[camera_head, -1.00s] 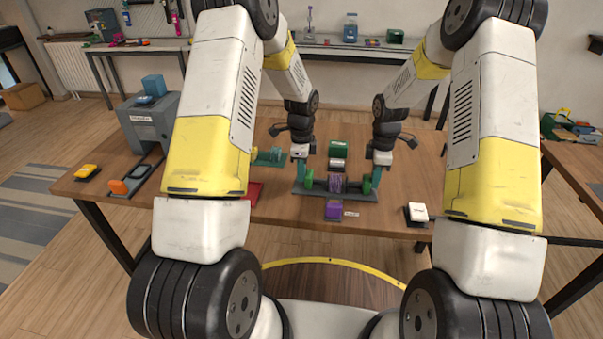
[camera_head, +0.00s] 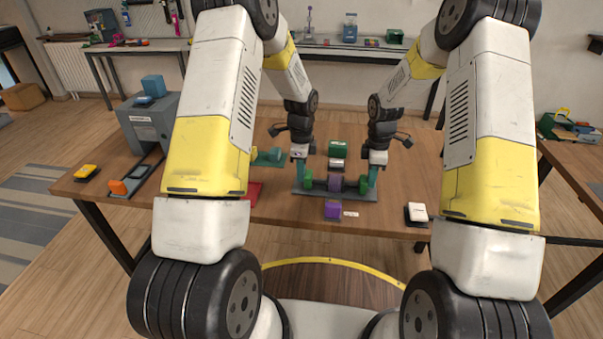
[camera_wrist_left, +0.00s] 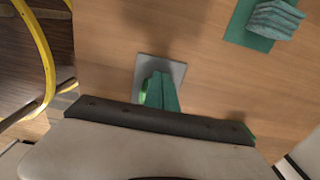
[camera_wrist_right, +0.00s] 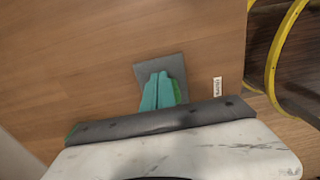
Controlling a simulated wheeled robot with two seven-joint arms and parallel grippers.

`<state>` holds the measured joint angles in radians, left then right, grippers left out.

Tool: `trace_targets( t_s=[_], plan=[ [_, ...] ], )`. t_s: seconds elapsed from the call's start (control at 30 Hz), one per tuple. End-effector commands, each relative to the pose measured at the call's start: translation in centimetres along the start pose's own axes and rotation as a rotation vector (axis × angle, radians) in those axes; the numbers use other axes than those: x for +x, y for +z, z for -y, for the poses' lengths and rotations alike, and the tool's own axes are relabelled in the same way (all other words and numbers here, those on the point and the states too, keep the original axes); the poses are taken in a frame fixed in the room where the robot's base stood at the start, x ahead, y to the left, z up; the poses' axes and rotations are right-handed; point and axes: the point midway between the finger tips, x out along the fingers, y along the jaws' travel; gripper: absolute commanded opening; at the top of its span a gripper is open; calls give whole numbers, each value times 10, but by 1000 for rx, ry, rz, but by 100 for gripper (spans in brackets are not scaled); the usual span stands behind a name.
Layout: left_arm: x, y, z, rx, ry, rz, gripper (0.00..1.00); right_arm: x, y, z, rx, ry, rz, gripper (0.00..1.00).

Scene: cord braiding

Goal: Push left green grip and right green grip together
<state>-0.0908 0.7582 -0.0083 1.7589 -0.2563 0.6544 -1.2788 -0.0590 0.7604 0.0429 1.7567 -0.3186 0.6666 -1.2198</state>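My left gripper (camera_head: 301,174) is at the outer left side of the left grip. My right gripper (camera_head: 373,176) is at the outer right side of the right grip. In the left wrist view the teal fingers (camera_wrist_left: 162,92) are together, with green just beside them. In the right wrist view the teal fingers (camera_wrist_right: 158,91) are together, partly covering green. Contact with the grips is hard to tell.
A white block (camera_head: 417,212) is at the right front edge, and a grey machine (camera_head: 150,125) is at the left.

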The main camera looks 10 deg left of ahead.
Motion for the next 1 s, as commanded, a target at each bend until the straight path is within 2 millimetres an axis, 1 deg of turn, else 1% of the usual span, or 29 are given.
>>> trace_targets(
  t_s=[0.03, 0.23, 0.37, 0.63, 0.77, 1.0],
  plan=[
    [-1, -3, 0, 3, -2, -4, 0, 0, -12, 0, -10, 3, -14, 0],
    [-1, -4, 0, 3, -2, -5, 0, 0, -12, 0, -11, 4, -15, 0],
    [-1, -4, 0, 4, -2, -5, 0, 0, -10, 0, -10, 4, -15, 0],
    [-1, -4, 0, 3, -2, -4, 0, -2, 1, -1, -10, 5, -14, 0],
    [-1, -3, 0, 3, -2, -3, 0, -16, 4, -2, -8, 8, -11, 0],
    [0, -2, 0, 2, -1, -2, 0, -52, 6, -1, -6, 6, -9, 0]
  ],
)
